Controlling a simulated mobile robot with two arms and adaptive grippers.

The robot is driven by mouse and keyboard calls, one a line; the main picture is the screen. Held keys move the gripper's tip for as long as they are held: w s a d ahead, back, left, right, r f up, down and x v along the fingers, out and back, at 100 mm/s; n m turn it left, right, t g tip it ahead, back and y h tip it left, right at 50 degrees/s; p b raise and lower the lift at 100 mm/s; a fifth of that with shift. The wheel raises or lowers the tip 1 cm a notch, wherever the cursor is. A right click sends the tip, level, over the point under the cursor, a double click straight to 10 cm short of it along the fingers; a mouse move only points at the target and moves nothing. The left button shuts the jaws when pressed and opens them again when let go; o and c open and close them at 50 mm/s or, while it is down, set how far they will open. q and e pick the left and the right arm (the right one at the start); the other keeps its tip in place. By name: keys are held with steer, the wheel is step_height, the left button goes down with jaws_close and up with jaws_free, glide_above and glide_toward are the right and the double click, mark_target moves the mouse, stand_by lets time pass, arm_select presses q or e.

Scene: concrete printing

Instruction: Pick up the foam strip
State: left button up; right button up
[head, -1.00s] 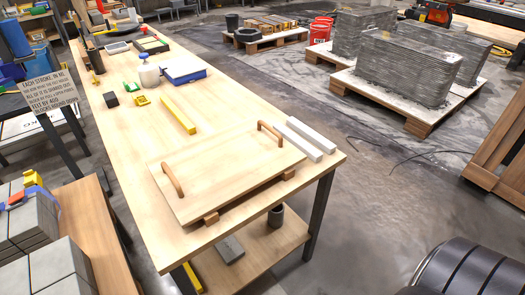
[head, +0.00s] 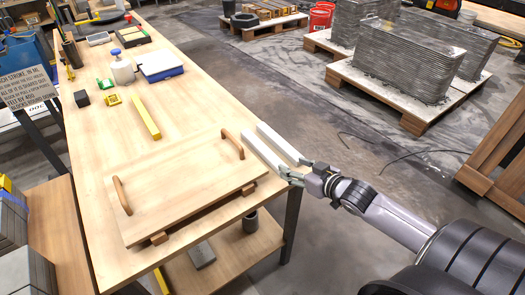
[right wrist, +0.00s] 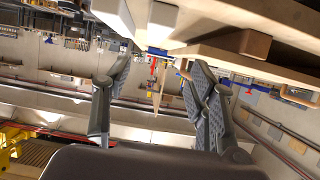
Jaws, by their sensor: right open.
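Two pale, straight bars lie side by side along the table's right edge, beside the wooden board. The left bar (head: 262,150) and the right bar (head: 278,142) look alike; I cannot tell which is the foam strip. My right gripper (head: 291,172) is open at their near ends, and I cannot tell whether it touches them. In the right wrist view its spread fingers (right wrist: 156,80) have nothing between them. The white end of one bar (right wrist: 161,22) shows just above that gap, with a greyer bar end (right wrist: 113,14) beside it. My left gripper is not in view.
The handled wooden board (head: 180,190) rests on small blocks on the table (head: 105,145), left of the bars.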

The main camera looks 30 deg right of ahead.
glide_toward(271, 156)
steer(key=x, duration=0.3)
steer(key=shift+w+a+r, duration=0.1)
steer(key=shift+w+a, duration=0.15)
steer(key=shift+w, duration=0.2)
steer(key=shift+d+f+x, duration=0.1)
steer(key=shift+x, duration=1.3)
steer(key=shift+d+f+x, duration=0.15)
steer(key=shift+x, duration=1.2)
steer(key=shift+s, duration=0.1)
steer(key=c, duration=1)
steer(key=shift+r, duration=0.15)
